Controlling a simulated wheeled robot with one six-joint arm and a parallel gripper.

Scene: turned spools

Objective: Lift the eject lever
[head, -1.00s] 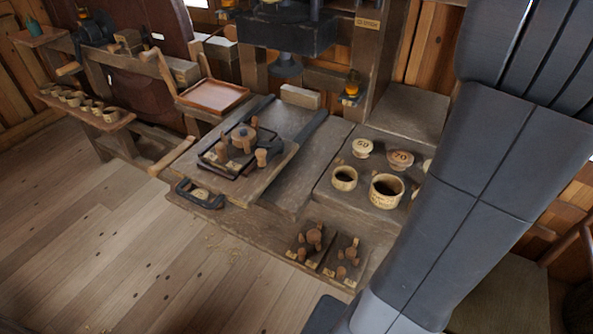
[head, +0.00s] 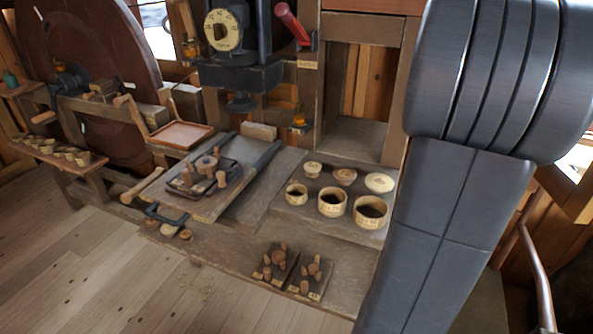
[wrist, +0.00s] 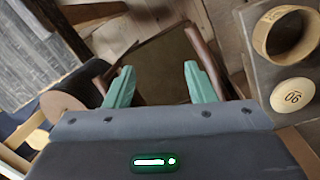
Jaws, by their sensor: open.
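A red-handled lever (head: 292,22) stands on the post right of the press (head: 240,75) in the head view. It tilts up to the left from a small bracket. A small tag (head: 307,64) sits under it, too small to read; I take this as the eject lever. My gripper (wrist: 158,85) shows only in the wrist view, its two green fingers apart with nothing between them. The lever is not seen in the wrist view, so my gripper is not at it.
Cups (head: 332,202) and numbered lids stand on the bench at the right. A sliding board (head: 215,205) with a dark tray lies under the press. Small peg plates (head: 308,275) lie at the front edge. My arm covers the right side. Floor at the left is clear.

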